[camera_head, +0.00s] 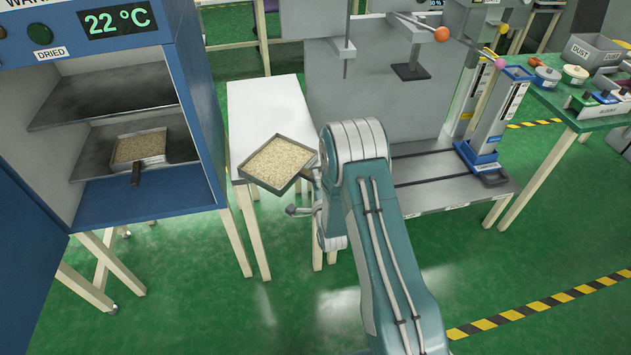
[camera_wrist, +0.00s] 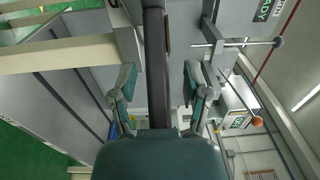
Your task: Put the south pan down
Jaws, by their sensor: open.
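A square pan of pale grain (camera_head: 278,162) is at the front right of the white table (camera_head: 262,112), its near corner reaching past the table's edge. I cannot tell whether it rests fully on the top. My gripper (camera_wrist: 158,73) is open, with its two fingers apart on either side of a long dark bar (camera_wrist: 155,50), which may be the pan's handle. In the head view my gripper is beside the pan, partly hidden by my arm. A second grain pan (camera_head: 140,149) sits inside the blue cabinet, its dark handle pointing forward. No label shows which pan is south.
The blue cabinet (camera_head: 196,80) stands at the left, its upper shelf empty. A grey stand with a tall panel (camera_head: 362,75) is behind my arm. A column (camera_head: 492,120) stands right of it. A green table (camera_head: 560,105) with bins and pots is at the right.

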